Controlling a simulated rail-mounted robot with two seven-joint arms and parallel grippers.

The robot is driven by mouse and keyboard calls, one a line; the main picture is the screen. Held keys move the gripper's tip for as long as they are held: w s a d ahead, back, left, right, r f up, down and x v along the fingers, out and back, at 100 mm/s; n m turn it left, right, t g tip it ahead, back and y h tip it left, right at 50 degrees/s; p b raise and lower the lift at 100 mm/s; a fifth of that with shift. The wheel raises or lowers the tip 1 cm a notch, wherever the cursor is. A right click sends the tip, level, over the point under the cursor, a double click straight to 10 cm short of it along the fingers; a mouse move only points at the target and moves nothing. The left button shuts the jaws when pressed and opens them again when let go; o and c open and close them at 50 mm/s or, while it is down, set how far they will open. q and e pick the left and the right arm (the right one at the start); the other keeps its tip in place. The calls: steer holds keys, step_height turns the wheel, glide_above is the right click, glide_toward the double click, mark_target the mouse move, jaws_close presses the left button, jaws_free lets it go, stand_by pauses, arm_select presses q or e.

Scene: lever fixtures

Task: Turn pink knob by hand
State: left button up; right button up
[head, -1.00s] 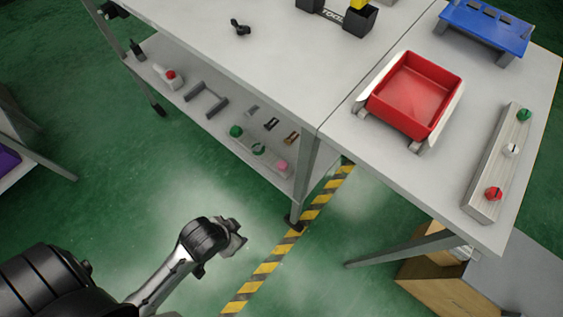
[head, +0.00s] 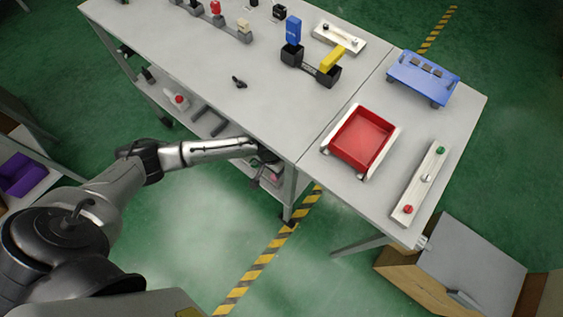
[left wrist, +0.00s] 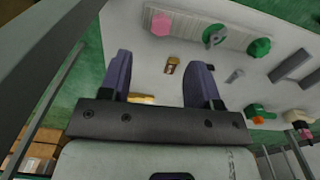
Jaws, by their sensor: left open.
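The pink knob (left wrist: 161,24) is at one end of a pale strip (left wrist: 190,32) on the lower shelf, in the left wrist view. On the same strip are a green and grey knob (left wrist: 214,36) and a green knob (left wrist: 259,47). My left gripper (left wrist: 162,62) is open and empty, its two fingers apart. The pink knob lies beyond the fingertips, with a visible gap. In the head view my left gripper (head: 265,163) reaches under the table's front edge and largely hides the strip. My right gripper is not in view.
The tabletop (head: 200,85) overhangs the shelf, and a table leg (head: 289,195) stands right of my left gripper. Small brass-coloured pieces (left wrist: 172,65) are near the fingers. A red tray (head: 361,140) and a knob strip (head: 421,185) are on the right table.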

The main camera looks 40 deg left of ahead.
mark_target(273, 177)
arm_select(q)
steer(key=f+b, duration=0.2)
steer(key=f, duration=0.1)
steer(key=f+b, duration=0.2)
steer(key=f, duration=0.2)
steer(key=f+b, duration=0.2)
steer(key=f, duration=0.2)
steer(key=shift+w+a+f, duration=0.15)
steer(key=shift+w+f, duration=0.1)
steer(key=shift+w, duration=0.1)
steer(key=shift+c, duration=0.4)
